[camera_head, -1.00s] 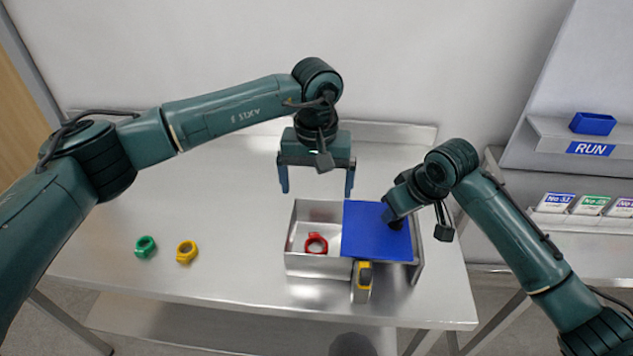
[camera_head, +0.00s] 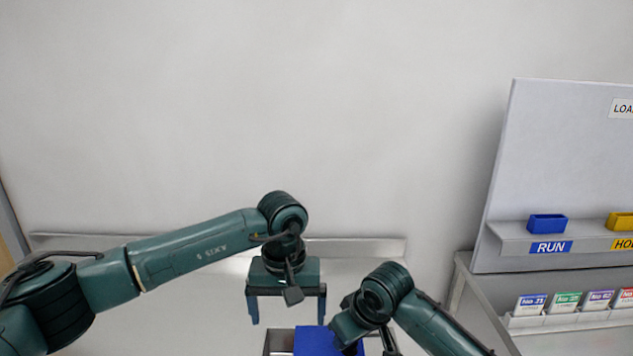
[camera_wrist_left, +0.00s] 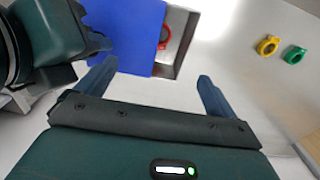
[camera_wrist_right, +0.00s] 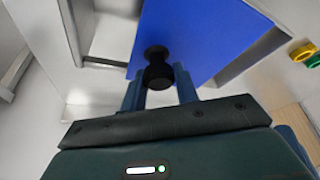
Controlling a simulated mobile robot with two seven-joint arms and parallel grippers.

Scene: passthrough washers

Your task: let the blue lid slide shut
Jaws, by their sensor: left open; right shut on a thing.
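The blue lid (camera_head: 315,342) covers part of the metal box (camera_head: 280,342), whose front is cut off by the head view's lower edge. The lid also shows in the left wrist view (camera_wrist_left: 125,30). A red washer (camera_wrist_left: 163,38) lies in the uncovered part of the box. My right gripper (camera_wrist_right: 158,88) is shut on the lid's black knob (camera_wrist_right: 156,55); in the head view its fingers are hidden. My left gripper (camera_head: 287,318) is open and empty, above and behind the box.
A yellow washer (camera_wrist_left: 267,45) and a green washer (camera_wrist_left: 294,55) lie on the bare table to one side of the box. At the right, a shelf holds a blue bin (camera_head: 547,224) over a RUN label and a yellow bin (camera_head: 621,221). Several labelled cards stand below.

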